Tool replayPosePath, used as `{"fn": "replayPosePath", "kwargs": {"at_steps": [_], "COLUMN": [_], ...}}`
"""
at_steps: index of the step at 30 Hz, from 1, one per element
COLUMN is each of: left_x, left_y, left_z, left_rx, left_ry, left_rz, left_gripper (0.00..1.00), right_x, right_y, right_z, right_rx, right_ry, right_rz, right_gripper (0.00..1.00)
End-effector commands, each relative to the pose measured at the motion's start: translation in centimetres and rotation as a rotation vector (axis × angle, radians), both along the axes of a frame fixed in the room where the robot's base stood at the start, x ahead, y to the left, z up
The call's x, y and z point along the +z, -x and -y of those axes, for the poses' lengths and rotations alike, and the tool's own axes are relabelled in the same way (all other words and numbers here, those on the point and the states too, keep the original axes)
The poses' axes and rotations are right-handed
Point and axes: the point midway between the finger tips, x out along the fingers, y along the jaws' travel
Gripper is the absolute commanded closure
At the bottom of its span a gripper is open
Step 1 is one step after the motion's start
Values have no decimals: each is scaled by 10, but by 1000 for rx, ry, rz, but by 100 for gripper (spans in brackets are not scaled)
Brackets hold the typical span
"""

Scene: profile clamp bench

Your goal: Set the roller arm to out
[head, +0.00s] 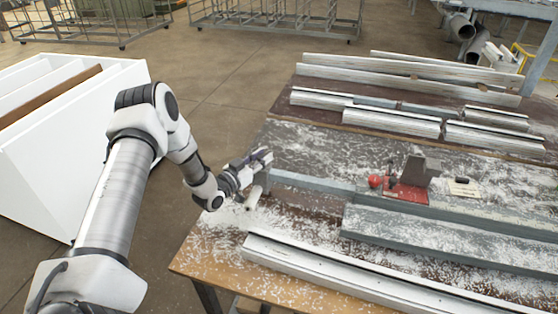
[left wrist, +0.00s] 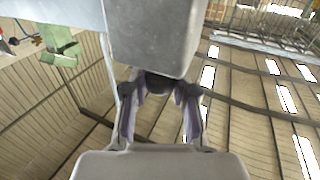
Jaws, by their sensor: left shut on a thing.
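My left gripper (head: 262,158) is at the left end of the bench, above the end of a grey bar (head: 315,183). A pale, short cylinder (head: 253,198), which looks like the roller, shows just below the gripper; its link to the roller arm is hard to make out. In the left wrist view my left gripper (left wrist: 158,98) has its fingers on either side of a dark rounded piece (left wrist: 158,84), under a grey block (left wrist: 152,35). It is shut on this piece, which may be part of the roller arm. The arm's exact setting cannot be told. My right gripper is out of view.
Long profiles (head: 390,280) lie along the front, with more at the back. White shavings cover the bench top. A white bin (head: 45,150) stands left.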

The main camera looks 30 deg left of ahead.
Motion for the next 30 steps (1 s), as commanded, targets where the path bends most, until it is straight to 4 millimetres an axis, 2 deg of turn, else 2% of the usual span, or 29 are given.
{"fn": "replayPosePath", "kwargs": {"at_steps": [4, 14, 15, 16, 17, 26, 30], "left_x": [1, 1, 1, 1, 1, 0, 0], "left_y": [2, 2, 2, 2, 2, 3, 18], "left_z": [-9, -9, -9, -9, -9, -9, -12], "left_rx": [3, 1, 1, 1, 1, 0, 3], "left_ry": [-1, -1, -1, -1, -1, 0, 2], "left_rz": [2, 3, 3, 3, 2, 1, -1], "left_gripper": [100, 100, 62, 52, 49, 49, 49], "right_x": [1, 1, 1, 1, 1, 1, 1], "right_y": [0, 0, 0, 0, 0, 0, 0], "right_z": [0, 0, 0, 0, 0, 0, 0], "right_rx": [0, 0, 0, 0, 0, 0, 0], "right_ry": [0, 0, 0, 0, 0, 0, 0], "right_rz": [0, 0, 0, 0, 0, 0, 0], "right_gripper": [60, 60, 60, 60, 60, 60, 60]}}
